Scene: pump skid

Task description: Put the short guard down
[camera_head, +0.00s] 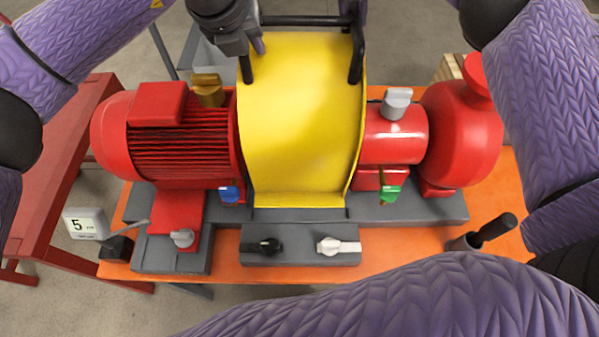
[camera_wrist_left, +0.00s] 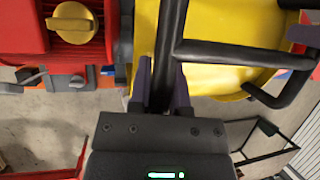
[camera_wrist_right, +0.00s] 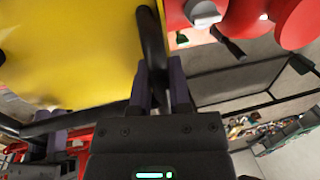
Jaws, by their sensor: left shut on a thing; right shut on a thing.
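The yellow curved guard (camera_head: 300,110) is between the red motor (camera_head: 180,130) and the red pump (camera_head: 460,130), its front lip low over the grey base. Whether it rests there or hangs just above, I cannot tell. A black bar handle (camera_head: 300,20) runs along its far side. My left gripper (camera_head: 258,45) is shut on the handle's left bar, as the left wrist view (camera_wrist_left: 163,85) shows. My right gripper (camera_head: 360,12) is shut on the right bar, seen in the right wrist view (camera_wrist_right: 160,85). The coupling area under the guard is hidden.
An orange table (camera_head: 400,255) carries the grey skid base (camera_head: 420,208). A black knob (camera_head: 265,246) and white knob (camera_head: 335,246) sit in front of the guard. A display reading 5 (camera_head: 86,224) is at left, a black-handled holder (camera_head: 480,235) at right. A red bench (camera_head: 60,190) stands left.

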